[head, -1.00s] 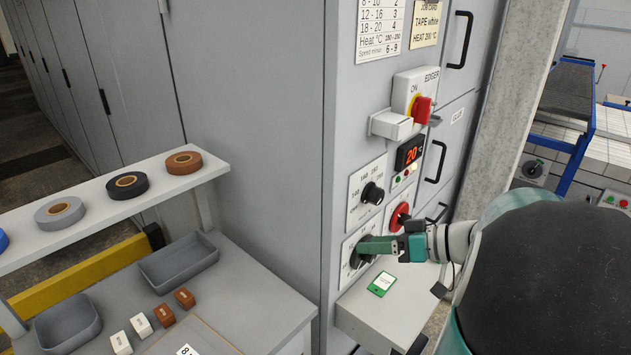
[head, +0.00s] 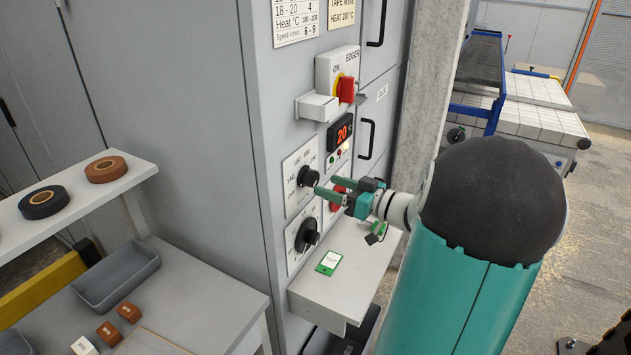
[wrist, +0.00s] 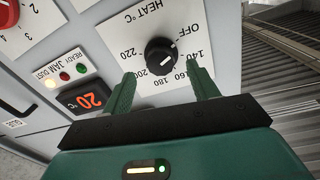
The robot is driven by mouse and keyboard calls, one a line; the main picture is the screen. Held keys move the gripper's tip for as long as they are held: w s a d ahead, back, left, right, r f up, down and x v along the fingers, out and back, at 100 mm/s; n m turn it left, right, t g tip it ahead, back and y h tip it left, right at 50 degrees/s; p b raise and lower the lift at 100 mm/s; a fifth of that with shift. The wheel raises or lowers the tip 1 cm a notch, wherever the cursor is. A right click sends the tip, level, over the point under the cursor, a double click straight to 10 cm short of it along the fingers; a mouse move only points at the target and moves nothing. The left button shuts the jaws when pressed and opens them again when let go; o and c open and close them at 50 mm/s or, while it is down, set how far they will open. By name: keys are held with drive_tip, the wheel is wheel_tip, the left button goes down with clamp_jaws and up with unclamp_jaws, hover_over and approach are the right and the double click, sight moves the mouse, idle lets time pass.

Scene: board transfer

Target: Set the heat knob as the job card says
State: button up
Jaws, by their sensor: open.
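The black heat knob (head: 308,176) is the upper of two knobs on the grey machine's front. In the wrist view the heat knob (wrist: 161,56) sits on a white dial plate (wrist: 112,33) marked HEAT °C, with OFF and 140 to 220. My gripper (head: 327,188) is open in front of this knob. In the wrist view its fingers (wrist: 160,72) stand apart, on either side of the knob's lower part, with no clear contact. The job card (head: 342,13) reads TAPE white, HEAT 200 °C.
The red display (head: 343,132) reads 20. A red switch (head: 346,90) is above it, and a red knob (head: 338,190) is partly behind my gripper. A second black knob (head: 307,236) is below. A shelf (head: 345,275) with a green-edged card (head: 329,262) juts out underneath.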

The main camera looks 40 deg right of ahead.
sight(316, 181)
drive_tip(key=x, duration=0.5)
drive_tip(key=shift+s, duration=0.1)
drive_tip(key=c, duration=0.8)
